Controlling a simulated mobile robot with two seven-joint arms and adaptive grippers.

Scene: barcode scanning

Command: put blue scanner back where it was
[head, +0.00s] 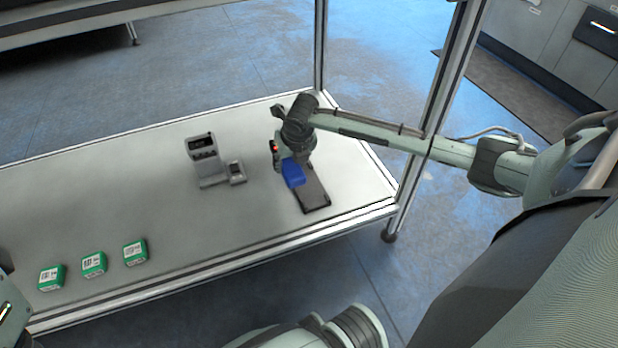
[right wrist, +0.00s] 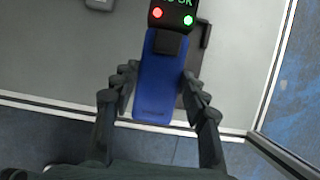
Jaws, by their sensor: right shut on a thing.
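The blue scanner (head: 293,174) is in my right gripper (head: 284,158), over the right end of the table. In the right wrist view the gripper fingers (right wrist: 160,88) stand on both sides of the blue scanner body (right wrist: 158,95). Its dark head carries a screen ending in "OK", a red light and a green light. A flat dark holder (head: 314,196) lies on the table just below and beside the scanner. Part of it shows behind the scanner in the right wrist view (right wrist: 190,92). I cannot tell whether the scanner touches it. My left gripper's fingers do not show.
A grey device with a screen (head: 203,158) stands left of the scanner on the white table (head: 110,190). Three green boxes with labels (head: 93,264) sit near the front left edge. A metal frame post (head: 440,90) rises at the table's right end. The table's middle is clear.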

